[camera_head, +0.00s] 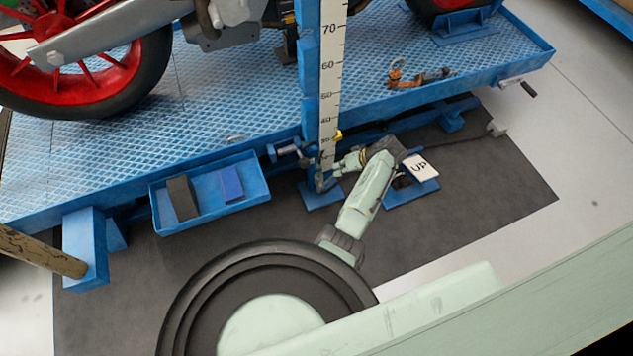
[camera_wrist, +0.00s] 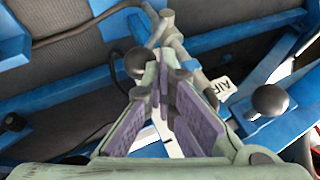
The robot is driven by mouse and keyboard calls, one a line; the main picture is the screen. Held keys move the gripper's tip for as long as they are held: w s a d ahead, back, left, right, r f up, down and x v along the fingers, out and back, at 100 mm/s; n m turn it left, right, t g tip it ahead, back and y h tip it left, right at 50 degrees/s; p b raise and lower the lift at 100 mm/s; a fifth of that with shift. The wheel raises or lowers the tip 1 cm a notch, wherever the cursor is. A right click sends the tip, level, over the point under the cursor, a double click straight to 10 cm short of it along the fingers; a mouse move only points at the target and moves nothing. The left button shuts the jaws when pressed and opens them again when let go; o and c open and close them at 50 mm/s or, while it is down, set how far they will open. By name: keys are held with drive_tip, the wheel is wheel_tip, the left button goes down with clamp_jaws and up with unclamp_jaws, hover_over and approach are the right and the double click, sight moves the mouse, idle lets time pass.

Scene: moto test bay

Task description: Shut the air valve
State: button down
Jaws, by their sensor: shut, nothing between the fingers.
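The air valve area shows in the wrist view as a grey pipe fitting (camera_wrist: 172,38) with a white tag marked AIR (camera_wrist: 222,88). A black ball knob (camera_wrist: 137,62) is just left of my fingertips, and I cannot tell how it joins the pipe. My gripper (camera_wrist: 160,70) is shut and empty, its purple pads closing to a point over the fitting. Whether the tips touch it is unclear. In the head view my gripper (camera_head: 334,172) is low beside the blue post, below the lift platform's edge, and small against the clutter. The valve's handle position is hard to read.
A blue lift platform (camera_head: 220,105) carrying a motorcycle is above and behind my gripper. A scale post (camera_head: 329,90) stands beside it. A blue tray (camera_head: 210,215) hangs at left. Another black knob (camera_wrist: 270,100) is at right.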

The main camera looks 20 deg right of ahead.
drive_tip(key=shift+d+f+y+b, duration=0.4)
drive_tip(key=shift+d+f+b, duration=0.1)
drive_tip(key=shift+f+b, duration=0.15)
drive_tip(key=d+f+b, duration=0.4)
drive_tip(key=f+b, duration=0.1)
drive_tip(key=b, duration=0.4)
drive_tip(key=shift+d+f, duration=0.15)
drive_tip(key=shift+d, duration=0.1)
drive_tip(key=shift+w, duration=0.1)
